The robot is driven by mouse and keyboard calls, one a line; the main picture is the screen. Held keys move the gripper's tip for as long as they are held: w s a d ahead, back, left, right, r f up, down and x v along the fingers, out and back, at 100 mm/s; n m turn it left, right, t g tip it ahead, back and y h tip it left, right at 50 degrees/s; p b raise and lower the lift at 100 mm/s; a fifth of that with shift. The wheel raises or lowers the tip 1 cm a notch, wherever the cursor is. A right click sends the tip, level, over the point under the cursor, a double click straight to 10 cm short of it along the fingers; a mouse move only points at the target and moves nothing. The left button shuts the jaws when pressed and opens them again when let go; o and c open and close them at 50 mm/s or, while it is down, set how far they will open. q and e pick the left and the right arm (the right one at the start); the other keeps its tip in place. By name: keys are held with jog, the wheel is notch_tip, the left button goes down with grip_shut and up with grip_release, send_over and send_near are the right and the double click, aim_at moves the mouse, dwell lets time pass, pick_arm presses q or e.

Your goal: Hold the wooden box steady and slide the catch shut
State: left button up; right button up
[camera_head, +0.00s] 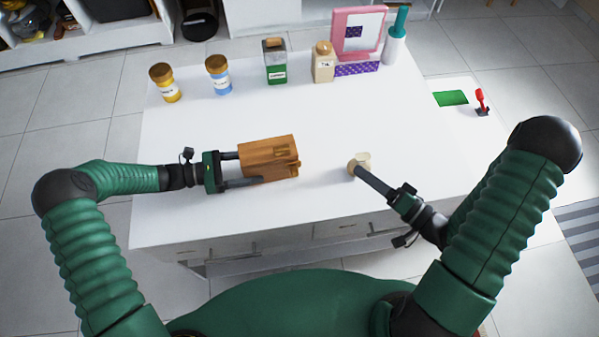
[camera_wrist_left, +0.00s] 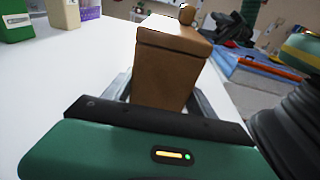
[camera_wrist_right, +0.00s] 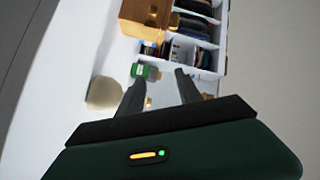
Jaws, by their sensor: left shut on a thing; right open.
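The brown wooden box (camera_head: 268,152) is on the white table, in the middle of the head view. My left gripper (camera_head: 244,169) is shut on it from the left, one finger along each side. In the left wrist view the box (camera_wrist_left: 165,70) sits between the fingers, with a small wooden knob (camera_wrist_left: 187,14) at its far end; I cannot tell whether this is the catch. My right gripper (camera_head: 357,169) is open, to the right of the box and apart from it. In the right wrist view nothing is between its fingers (camera_wrist_right: 158,85); the box (camera_wrist_right: 146,14) shows beyond.
A small cream object (camera_head: 363,158) is close beside my right fingertips; I cannot tell if they touch. Jars, bottles and a pink-framed mirror (camera_head: 358,32) line the table's back edge. A green patch (camera_head: 451,98) and a red lever (camera_head: 480,96) are at the right.

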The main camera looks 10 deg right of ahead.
aim_at(298, 176)
jog(key=a+f+m, duration=0.1)
jog(key=a, duration=0.1)
jog(key=s+a+f+m+g+y, duration=0.1)
jog(key=a, duration=0.1)
jog(key=s+a+f+m+g+y, duration=0.1)
jog(key=a, duration=0.1)
jog(key=shift+s+a+f, duration=0.15)
jog(key=shift+a+f, duration=0.05)
jog(key=shift+f, duration=0.2)
jog(key=shift+a+y, duration=0.3)
jog(key=shift+a, duration=0.1)
jog(key=x, duration=1.1)
jog(key=shift+w+a+f, duration=0.2)
jog(key=shift+w, duration=0.05)
grip_shut()
jog(key=shift+s+d+f, duration=0.1)
jog(key=shift+f, duration=0.1)
